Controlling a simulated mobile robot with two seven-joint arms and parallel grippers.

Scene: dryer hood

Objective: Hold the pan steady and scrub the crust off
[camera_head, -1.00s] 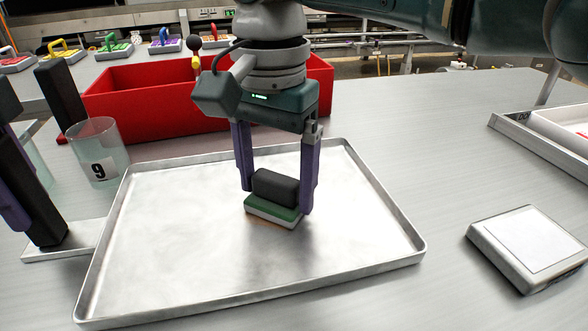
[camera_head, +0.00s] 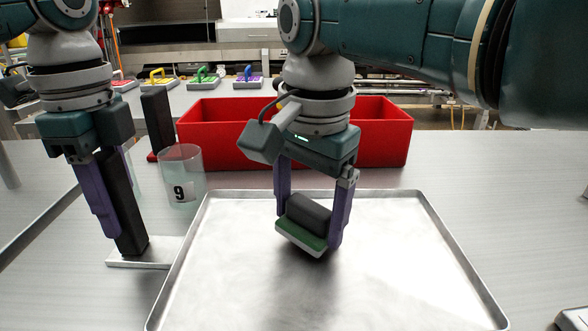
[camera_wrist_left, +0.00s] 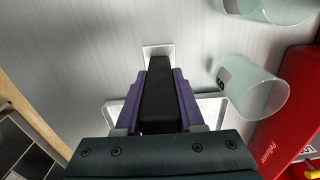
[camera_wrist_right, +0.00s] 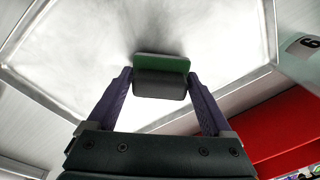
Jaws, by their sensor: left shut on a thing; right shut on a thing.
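The pan (camera_head: 400,260), a shallow silver tray, lies on the bench; its near edge runs out of the head view. A flat metal tab at its left side bears an upright black handle (camera_head: 130,235). My left gripper (camera_head: 115,220) is shut on this handle, also seen in the left wrist view (camera_wrist_left: 158,100). My right gripper (camera_head: 309,229) is shut on a scrubber (camera_head: 305,218) with a dark grip and green-and-white pad. The scrubber is tilted and appears slightly above the pan, over a grey shadow. I make out no distinct crust; the scrubber may hide some.
A clear beaker marked 9 (camera_head: 182,178) stands close to the pan's back-left corner. A red bin (camera_head: 235,130) stands behind the pan, with another black upright handle (camera_head: 157,120) at its left. The bench right of the pan is mostly clear.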

